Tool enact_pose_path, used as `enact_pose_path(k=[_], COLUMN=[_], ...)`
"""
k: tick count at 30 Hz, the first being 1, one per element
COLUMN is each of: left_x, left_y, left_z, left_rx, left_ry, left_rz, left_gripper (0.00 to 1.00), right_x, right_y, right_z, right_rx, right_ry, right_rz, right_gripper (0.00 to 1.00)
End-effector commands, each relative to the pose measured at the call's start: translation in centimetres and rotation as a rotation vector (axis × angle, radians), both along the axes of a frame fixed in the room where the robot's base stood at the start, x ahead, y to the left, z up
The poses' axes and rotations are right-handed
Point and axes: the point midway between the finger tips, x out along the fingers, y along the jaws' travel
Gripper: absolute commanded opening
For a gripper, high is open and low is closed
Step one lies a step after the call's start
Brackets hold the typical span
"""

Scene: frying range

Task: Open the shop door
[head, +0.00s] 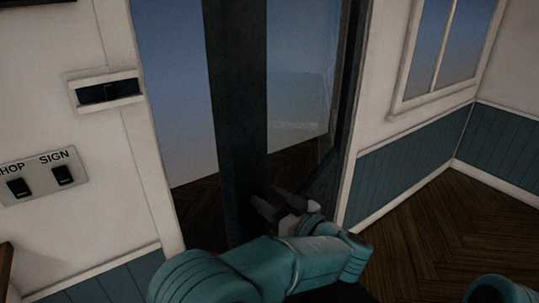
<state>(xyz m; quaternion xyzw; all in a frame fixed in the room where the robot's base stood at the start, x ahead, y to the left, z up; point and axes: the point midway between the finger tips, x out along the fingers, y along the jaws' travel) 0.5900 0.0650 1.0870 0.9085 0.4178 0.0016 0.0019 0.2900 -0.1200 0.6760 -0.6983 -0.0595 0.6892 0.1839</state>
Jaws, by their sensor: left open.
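The shop door has a dark upright stile (235,110) and a glass pane (300,75) to its right. A gap (175,95) shows between the stile and the white door frame (155,180) on the left, so the door looks partly open; I cannot fully tell whether this gap is bare or glazed. My left gripper (267,198) is open with its fingers pointing left, in front of the lower right side of the stile. I cannot tell whether it touches the door. No handle shows. My right gripper is not in view.
A white plate with a dark slot (107,92) is on the wall left of the doorway. Below it is a switch panel (40,175) marked "SIGN". A window (450,45) and teal panelling (410,155) are at right. Wooden floor (440,235) at the lower right is clear.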

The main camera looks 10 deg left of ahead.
Motion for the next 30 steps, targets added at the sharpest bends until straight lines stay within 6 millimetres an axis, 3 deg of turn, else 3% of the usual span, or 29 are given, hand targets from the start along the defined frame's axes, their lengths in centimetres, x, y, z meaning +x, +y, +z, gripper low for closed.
enact_pose_path(k=[9,15,21,30], left_x=[-0.1,-0.1,-0.1,-0.1], left_y=[0.0,0.0,0.0,0.0], left_z=[9.0,13.1,15.0,15.1], left_rx=[-0.005,-0.004,-0.003,-0.002], left_ry=[-0.006,-0.003,-0.002,-0.001], left_rz=[-0.001,-0.002,-0.002,-0.002], left_gripper=[0.45,0.45,0.45,0.41], right_x=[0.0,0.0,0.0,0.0], right_y=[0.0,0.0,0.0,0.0], right_z=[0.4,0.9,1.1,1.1], right_rx=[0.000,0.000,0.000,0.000], right_ry=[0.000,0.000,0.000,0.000], right_rz=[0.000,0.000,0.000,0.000], right_gripper=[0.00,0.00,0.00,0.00])
